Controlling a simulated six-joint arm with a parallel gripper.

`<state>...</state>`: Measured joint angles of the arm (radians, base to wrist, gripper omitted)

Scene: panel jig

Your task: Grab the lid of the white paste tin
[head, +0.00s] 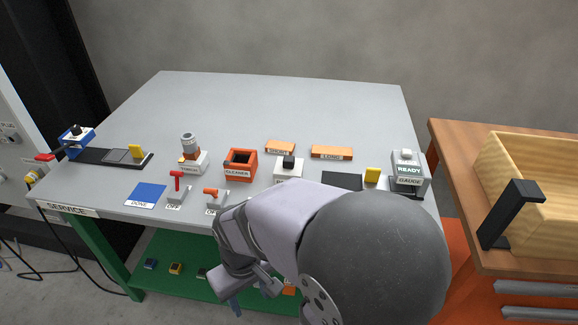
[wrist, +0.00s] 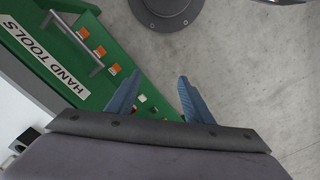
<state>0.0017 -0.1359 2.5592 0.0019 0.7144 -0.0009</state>
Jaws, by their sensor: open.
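I cannot pick out a white paste tin or its lid for certain in either view. In the wrist view a small whitish item (wrist: 142,98) shows between the fingers, unclear.
The grey tabletop (head: 270,105) carries switches, an orange cleaner box (head: 241,164), a blue pad (head: 147,195) and a gauge (head: 407,170). A wooden box (head: 520,165) stands on the right bench. A green "HAND TOOLS" front (wrist: 45,55) with a bar handle (wrist: 72,42) lies left of my fingers.

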